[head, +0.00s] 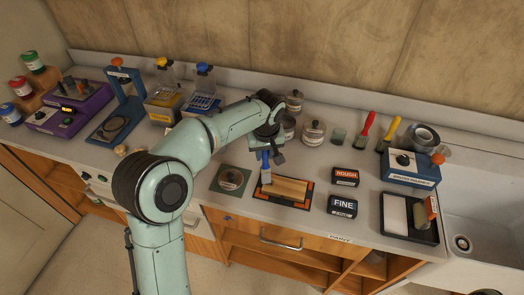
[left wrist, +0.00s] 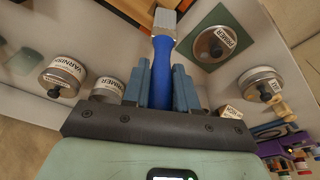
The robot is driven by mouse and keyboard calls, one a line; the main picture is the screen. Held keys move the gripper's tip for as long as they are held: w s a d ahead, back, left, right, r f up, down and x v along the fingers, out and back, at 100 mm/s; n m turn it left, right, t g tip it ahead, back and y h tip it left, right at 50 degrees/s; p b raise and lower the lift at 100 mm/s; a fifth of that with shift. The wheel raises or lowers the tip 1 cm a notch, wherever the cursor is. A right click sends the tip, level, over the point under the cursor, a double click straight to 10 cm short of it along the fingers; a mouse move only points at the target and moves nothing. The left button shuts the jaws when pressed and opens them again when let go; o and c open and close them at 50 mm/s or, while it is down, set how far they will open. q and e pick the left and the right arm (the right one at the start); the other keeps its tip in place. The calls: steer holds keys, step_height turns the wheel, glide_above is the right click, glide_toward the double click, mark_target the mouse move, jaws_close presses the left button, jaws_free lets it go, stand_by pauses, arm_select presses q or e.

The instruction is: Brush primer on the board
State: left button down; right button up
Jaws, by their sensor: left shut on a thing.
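My left gripper (head: 268,149) is shut on the blue handle of a brush (head: 265,160), which points down at the left end of the board. The brush's pale bristles also show at the top of the left wrist view (left wrist: 167,20); I cannot tell whether they touch the board. The board (head: 290,188) is bare-looking light wood in a black and orange tray. My right gripper is not in view.
ROUGH (head: 345,176) and FINE (head: 343,206) blocks lie right of the board. A varnish jar (head: 314,133) and other jars stand behind it. A black tray (head: 409,232) and blue box (head: 411,170) sit farther right, before the sink (head: 485,225).

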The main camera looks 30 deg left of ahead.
arm_select(q)
steer(key=shift+f, duration=0.45)
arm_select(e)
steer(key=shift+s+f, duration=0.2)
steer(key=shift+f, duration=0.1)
